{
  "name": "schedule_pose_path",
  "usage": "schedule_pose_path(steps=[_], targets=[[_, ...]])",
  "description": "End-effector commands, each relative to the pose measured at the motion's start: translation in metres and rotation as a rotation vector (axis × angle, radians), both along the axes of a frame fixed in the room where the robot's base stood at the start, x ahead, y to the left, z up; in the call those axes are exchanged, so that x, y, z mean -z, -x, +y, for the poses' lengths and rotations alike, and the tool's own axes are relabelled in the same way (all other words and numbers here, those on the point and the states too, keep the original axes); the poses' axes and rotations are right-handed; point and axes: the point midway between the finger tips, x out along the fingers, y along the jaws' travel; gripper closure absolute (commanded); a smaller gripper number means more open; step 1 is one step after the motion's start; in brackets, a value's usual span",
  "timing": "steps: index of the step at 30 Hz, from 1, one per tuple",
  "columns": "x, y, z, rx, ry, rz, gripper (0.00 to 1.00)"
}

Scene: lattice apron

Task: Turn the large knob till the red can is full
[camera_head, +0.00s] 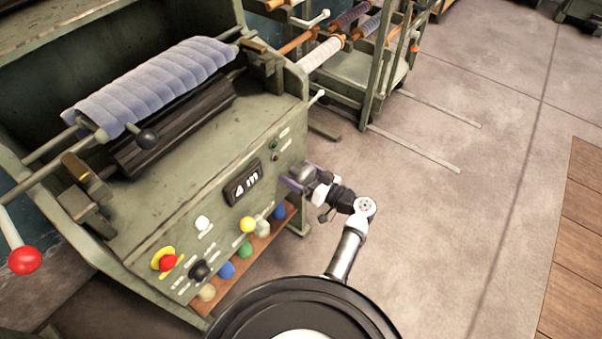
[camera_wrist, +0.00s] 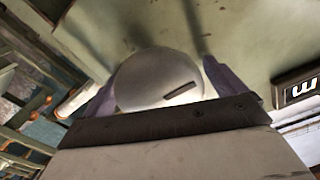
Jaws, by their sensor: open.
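The large knob (camera_wrist: 158,80) is a round pale grey dome with a dark slot-like mark, on the green machine's front panel. In the head view, a grey part of it (camera_head: 305,172) shows beside my gripper (camera_head: 297,181). In the wrist view, my gripper's purple fingers stand open, one on each side of the knob. I cannot tell whether they touch it. A dark display (camera_head: 243,183) left of the knob reads "4 m"; its edge also shows in the wrist view (camera_wrist: 298,88). I see no red can.
The green machine (camera_head: 190,215) carries a blue quilted roll (camera_head: 150,85). A rack (camera_head: 355,70) with rolls stands behind. The concrete floor at right is clear.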

Motion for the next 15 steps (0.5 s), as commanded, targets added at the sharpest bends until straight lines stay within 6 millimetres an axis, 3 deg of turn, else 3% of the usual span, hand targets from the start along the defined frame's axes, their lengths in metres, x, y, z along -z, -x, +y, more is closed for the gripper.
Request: schedule_pose_path(steps=[2,12,15], targets=[[0.0000,0.0001,-0.0001,0.000,0.000,0.000,0.04],[-0.0002,0.0002,-0.0001,-0.001,0.000,0.000,0.49],[-0.0002,0.0003,-0.0002,-0.001,-0.001,0.001,0.49]])
